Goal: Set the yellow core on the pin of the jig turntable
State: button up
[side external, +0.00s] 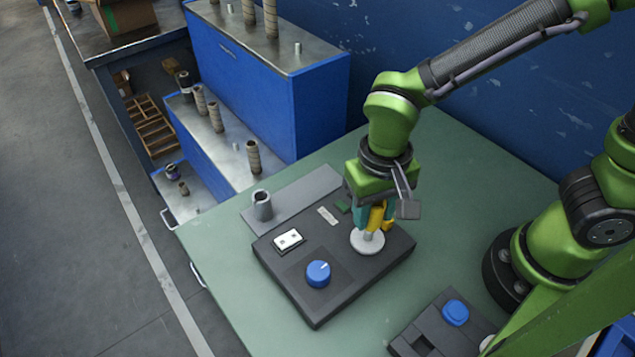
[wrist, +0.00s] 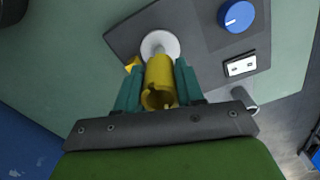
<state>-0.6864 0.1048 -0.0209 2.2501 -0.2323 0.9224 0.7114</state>
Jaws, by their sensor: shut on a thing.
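The yellow core (side external: 376,219) is held between the teal fingers of my gripper (side external: 371,216), over the jig turntable (side external: 361,247), a pale round disc on the dark jig box. In the wrist view the yellow core (wrist: 159,76) sits between both fingers of my gripper (wrist: 160,84), with the turntable disc (wrist: 157,41) beyond its far end. A short pale pin (side external: 368,236) shows below the core in the side view. The core's lower end is close to the pin; I cannot tell whether it is around it or just above it.
The jig box (side external: 320,300) carries a blue knob (side external: 318,272) and a white switch panel (side external: 289,240). A grey cylinder (side external: 262,206) stands behind it. A dark box with a blue button (side external: 455,312) is at front right. Blue cabinets (side external: 310,105) bear several brown cores. The green tabletop's left front is clear.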

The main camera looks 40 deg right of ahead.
jog(key=shift+f, duration=0.8)
dwell(0.6)
jog(key=shift+f, duration=0.2)
jog(key=shift+f, duration=0.2)
dwell(0.4)
jog(key=shift+f, duration=0.75)
jog(key=shift+f, duration=0.2)
dwell(0.4)
jog(key=o, duration=1.1)
jog(key=shift+o, duration=0.6)
jog(key=shift+d, duration=0.1)
